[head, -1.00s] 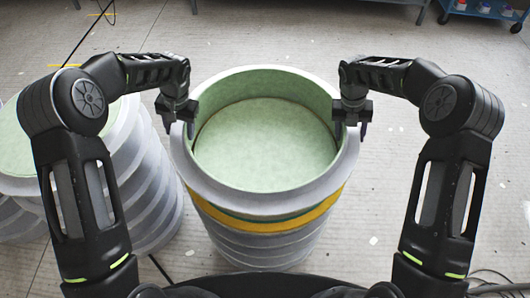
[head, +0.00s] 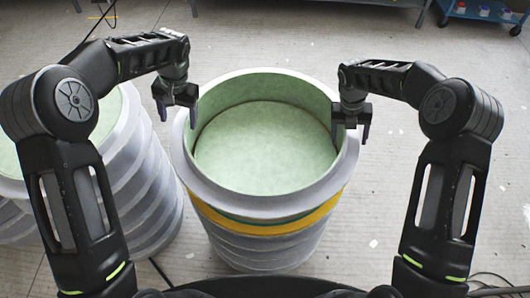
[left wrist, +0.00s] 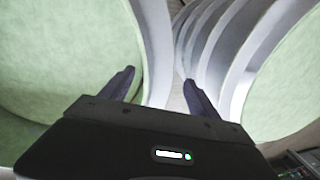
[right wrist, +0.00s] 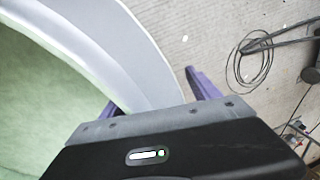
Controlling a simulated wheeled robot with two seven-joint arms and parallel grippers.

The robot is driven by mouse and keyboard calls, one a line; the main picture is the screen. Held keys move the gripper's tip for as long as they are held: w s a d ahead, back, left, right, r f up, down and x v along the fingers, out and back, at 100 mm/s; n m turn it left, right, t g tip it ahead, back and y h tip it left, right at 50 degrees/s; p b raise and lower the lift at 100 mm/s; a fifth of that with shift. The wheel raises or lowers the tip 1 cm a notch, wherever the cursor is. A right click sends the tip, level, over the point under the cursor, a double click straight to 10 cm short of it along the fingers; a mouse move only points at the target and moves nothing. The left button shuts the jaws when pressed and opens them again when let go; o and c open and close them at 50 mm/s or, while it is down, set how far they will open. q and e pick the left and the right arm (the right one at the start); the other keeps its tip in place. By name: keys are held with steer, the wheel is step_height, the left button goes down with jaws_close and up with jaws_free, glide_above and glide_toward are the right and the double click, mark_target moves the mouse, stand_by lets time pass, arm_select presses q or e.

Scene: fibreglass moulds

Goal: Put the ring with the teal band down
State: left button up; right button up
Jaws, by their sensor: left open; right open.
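The ring with the teal band is the pale grey top ring (head: 262,205) of the middle stack. Its thin teal line shows just above a yellow band, and it looks level. My left gripper (head: 178,108) is open above the ring's left edge. In the left wrist view its fingertips (left wrist: 158,80) lie either side of the ring's wall (left wrist: 153,40), apart from it as far as I can tell. My right gripper (head: 350,125) is open at the right rim. In the right wrist view one finger (right wrist: 155,95) shows outside the wall; the inner one is mostly hidden behind the rim.
A second stack of grey rings (head: 140,175) with a green inside stands close on the left. A yellow band (head: 265,228) rings the middle stack below the teal line. A blue cart (head: 485,12) is at the back right.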

arm_select(q)
steer(key=r, duration=0.4)
steer(key=shift+s+d+r, duration=0.1)
steer(key=shift+d+r, duration=0.25)
steer(key=shift+r, duration=0.05)
arm_select(e)
steer(key=shift+r, duration=0.15)
steer(key=r, duration=0.4)
steer(key=a+r, duration=0.1)
steer(key=r, duration=0.2)
steer(key=a+r, duration=0.1)
steer(key=r, duration=0.3)
steer(key=shift+w+r, duration=0.2)
steer(key=shift+r, duration=0.1)
